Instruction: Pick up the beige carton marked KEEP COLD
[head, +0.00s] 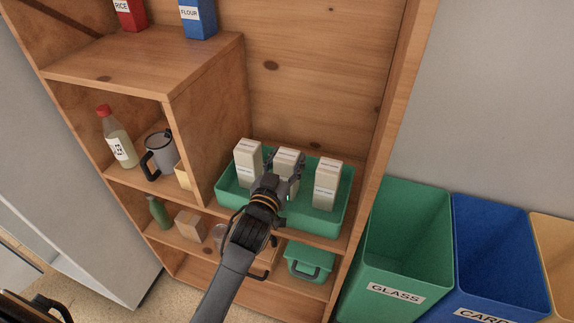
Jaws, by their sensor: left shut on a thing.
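Three beige cartons stand upright in a green tray (227,195) on the wooden shelf: a left carton (247,160), a middle carton (287,157) and a right carton (326,185). Each has a small label whose words are too small to read, so I cannot tell which is marked KEEP COLD. My left gripper (284,174) is shut on the middle carton and hides its lower part. I cannot tell whether that carton is lifted off the tray floor. My right gripper is not in view.
The shelf's right side panel (390,110) stands close to the right carton, and a wooden divider (210,120) rises left of the tray. A grey mug (159,150) and a bottle (118,140) stand left of it. Green GLASS (400,240) and blue (500,255) bins stand at right.

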